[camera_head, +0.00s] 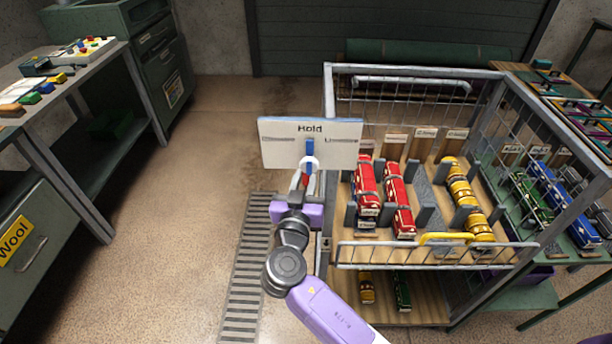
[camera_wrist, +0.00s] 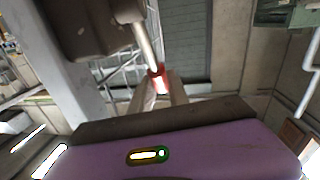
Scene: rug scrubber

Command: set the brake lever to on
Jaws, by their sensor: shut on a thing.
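A white sign board (camera_head: 275,152) reads "Hold", with a smaller mark to the right of the word that I cannot read. A blue upright piece (camera_head: 309,148) stands at its middle. My gripper (camera_head: 304,181) is just below the board, at the left front corner of the wire cage. In the wrist view, my gripper (camera_wrist: 158,92) is shut on the red end of the brake lever (camera_wrist: 145,42), a pale metal rod that runs up to a dark block. Most of the lever is hidden in the head view, where only a bit of red shows.
The wire cage (camera_head: 412,70) holds red and yellow toy vehicles. A rack of green and blue vehicles (camera_head: 560,195) stands at right. A bench (camera_head: 60,85) and a "Wool" drawer (camera_head: 35,235) stand at left. A floor grate (camera_head: 245,270) lies beside my arm; floor to its left is clear.

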